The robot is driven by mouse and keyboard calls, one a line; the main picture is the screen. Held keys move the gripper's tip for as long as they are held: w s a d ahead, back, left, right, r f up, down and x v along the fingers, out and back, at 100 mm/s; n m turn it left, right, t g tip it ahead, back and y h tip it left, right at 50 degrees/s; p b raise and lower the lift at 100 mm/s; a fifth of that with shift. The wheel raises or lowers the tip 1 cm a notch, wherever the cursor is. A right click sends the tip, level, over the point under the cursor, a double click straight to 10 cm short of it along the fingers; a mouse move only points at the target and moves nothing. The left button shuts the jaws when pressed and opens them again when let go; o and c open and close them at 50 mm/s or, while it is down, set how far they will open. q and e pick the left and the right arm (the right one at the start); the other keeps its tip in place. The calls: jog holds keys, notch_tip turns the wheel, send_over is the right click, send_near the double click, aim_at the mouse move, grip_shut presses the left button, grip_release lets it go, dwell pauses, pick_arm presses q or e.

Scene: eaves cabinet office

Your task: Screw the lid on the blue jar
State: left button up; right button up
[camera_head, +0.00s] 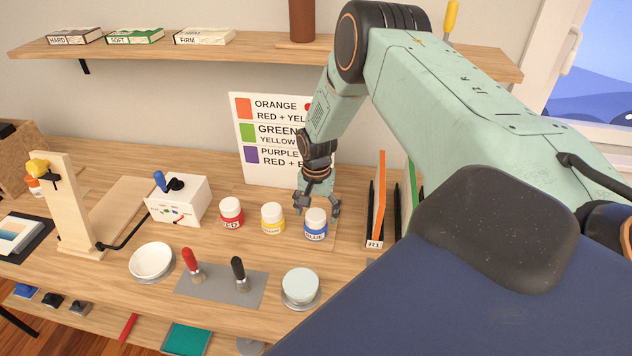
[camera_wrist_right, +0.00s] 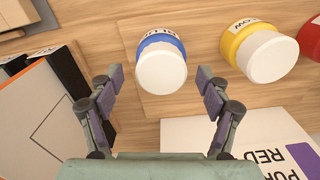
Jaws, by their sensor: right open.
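The blue jar (camera_head: 315,234) stands upright on the desk at the right end of a row of paint jars, with a white lid (camera_head: 316,215) on its top. In the right wrist view the blue jar (camera_wrist_right: 160,43) shows behind its white lid (camera_wrist_right: 161,73). My right gripper (camera_head: 317,207) is open just behind and above the jar. In the wrist view its fingers (camera_wrist_right: 160,80) are spread to either side of the lid, with gaps on both sides. How tightly the lid sits cannot be told. My left gripper is not in view.
The yellow jar (camera_head: 272,218) and red jar (camera_head: 231,213) stand left of the blue one. An orange upright panel (camera_head: 377,200) stands close on the right. A colour chart (camera_head: 262,135) leans behind. Brushes on a grey mat (camera_head: 222,286) and a round pale-topped container (camera_head: 300,286) lie in front.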

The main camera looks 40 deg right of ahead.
jog(key=n+b, duration=0.2)
jog(key=n, duration=0.4)
jog(key=shift+w+f, duration=0.1)
jog(key=shift+f, duration=0.05)
jog(key=n+b, duration=0.2)
jog(key=n, duration=0.3)
jog(key=shift+n, duration=0.7)
jog(key=shift+c, duration=0.4)
